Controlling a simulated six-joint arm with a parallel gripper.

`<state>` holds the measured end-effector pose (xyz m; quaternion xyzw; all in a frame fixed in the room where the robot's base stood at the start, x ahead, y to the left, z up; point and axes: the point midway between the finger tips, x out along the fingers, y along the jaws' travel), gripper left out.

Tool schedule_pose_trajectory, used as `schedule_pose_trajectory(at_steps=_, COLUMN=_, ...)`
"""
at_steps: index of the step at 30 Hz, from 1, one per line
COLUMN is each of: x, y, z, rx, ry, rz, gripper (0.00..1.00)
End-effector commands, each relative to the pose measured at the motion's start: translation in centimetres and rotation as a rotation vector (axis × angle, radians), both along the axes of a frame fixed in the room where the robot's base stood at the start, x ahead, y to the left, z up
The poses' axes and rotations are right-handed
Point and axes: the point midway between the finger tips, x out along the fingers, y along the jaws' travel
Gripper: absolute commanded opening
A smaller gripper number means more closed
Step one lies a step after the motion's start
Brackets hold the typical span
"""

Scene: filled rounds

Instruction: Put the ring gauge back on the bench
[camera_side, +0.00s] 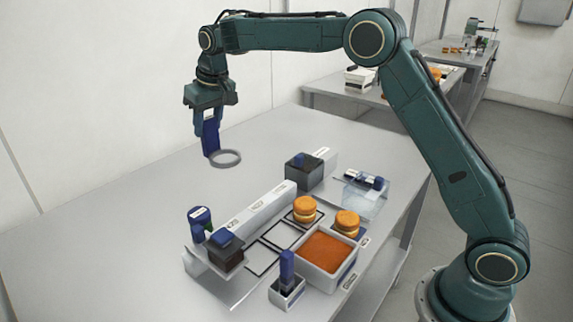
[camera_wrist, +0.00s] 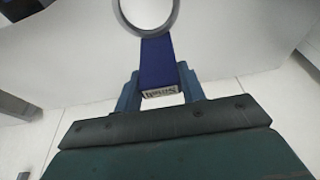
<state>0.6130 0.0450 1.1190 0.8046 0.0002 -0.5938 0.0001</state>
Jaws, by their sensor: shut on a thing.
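The ring gauge, a grey ring (camera_side: 228,166) on a dark blue handle (camera_side: 211,139), hangs from my gripper (camera_side: 207,117) over the left rear part of the grey bench (camera_side: 120,215). My gripper is shut on the handle, and the ring sticks out to the right of its lower end. In the wrist view the blue handle (camera_wrist: 158,62) sits between the two fingers of my gripper (camera_wrist: 160,88). The ring, cut by the top edge, shows beyond it. I cannot tell how far the ring is from the bench top.
A fixture with a long white block (camera_side: 262,207) stands on the bench. Near it are orange filled rounds (camera_side: 304,207), a tray of orange filling (camera_side: 325,250), a dark box (camera_side: 303,171) and a blue-handled tool in a holder (camera_side: 287,268). The bench's left side is clear.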

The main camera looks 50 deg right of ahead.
Motion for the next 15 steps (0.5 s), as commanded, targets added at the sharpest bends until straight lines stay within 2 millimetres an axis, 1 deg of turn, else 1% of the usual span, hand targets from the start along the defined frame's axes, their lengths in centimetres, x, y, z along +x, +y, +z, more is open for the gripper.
schedule_pose_trajectory(at_steps=1, x=-0.1, y=0.0, z=-1.1, rx=-0.001, ry=0.004, rz=0.000, gripper=0.25)
schedule_pose_trajectory(at_steps=3, x=-0.1, y=0.0, z=-2.4, rx=-0.001, ry=0.004, rz=-0.001, gripper=0.25)
schedule_pose_trajectory(at_steps=15, x=0.0, y=0.0, z=-9.9, rx=0.000, ry=0.002, rz=0.000, gripper=0.25)
